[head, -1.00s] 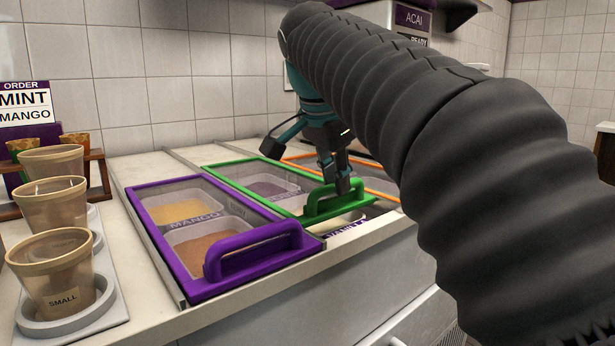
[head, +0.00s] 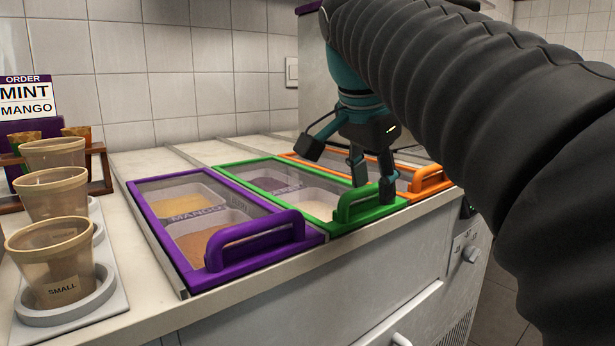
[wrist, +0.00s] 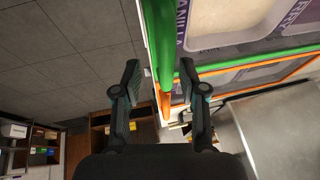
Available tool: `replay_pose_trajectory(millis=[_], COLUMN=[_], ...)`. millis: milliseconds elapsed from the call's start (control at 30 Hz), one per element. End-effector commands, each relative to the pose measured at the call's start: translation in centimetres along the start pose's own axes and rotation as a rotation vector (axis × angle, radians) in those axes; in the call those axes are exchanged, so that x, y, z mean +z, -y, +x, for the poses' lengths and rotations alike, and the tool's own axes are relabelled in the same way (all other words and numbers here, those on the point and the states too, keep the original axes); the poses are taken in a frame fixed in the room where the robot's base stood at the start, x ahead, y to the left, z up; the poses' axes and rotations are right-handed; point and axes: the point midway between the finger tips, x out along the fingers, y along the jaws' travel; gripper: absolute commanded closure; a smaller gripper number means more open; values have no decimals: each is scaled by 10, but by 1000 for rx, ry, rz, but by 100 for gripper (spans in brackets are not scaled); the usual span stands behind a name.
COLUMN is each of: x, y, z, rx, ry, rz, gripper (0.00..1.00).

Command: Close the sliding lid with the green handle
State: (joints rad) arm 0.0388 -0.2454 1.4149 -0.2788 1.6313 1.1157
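The lid with the green handle (head: 343,224) is a clear panel in a green frame, between the purple and orange lids. Its front edge is about level with the purple lid's front, and no open gap shows in front of it. The tubs under it show through the panel. My gripper (head: 350,172) is over the green handle with its fingers spread. One fingertip is at the handle's right part; whether it touches is unclear. In the wrist view my gripper (wrist: 158,82) has its fingers apart, with the green handle (wrist: 187,76) by the right finger.
The purple lid (head: 262,240) is on the left, the orange lid (head: 430,180) on the right. Several clear cups, one a small cup (head: 62,262), stand on a holder at the left. An order sign (head: 27,97) stands behind them. Free floor lies beyond the counter's right end.

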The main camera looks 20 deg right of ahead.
Motion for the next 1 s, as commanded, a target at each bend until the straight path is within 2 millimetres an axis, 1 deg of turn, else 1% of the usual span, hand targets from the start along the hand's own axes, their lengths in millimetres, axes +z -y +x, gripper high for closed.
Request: replay_pose_trajectory(millis=[233,367,467,700,800,1000], x=[1,1,0,0,0,0], y=[2,3,2,2,2,2], z=[-1,-10,-24,-69,-85,-108], rx=[-4,-6,-7,-7,-5,-4], ry=[1,0,-1,-1,0,-1], rz=[-3,-3,-2,-1,-2,-1], gripper=[58,58,58,58,58,58])
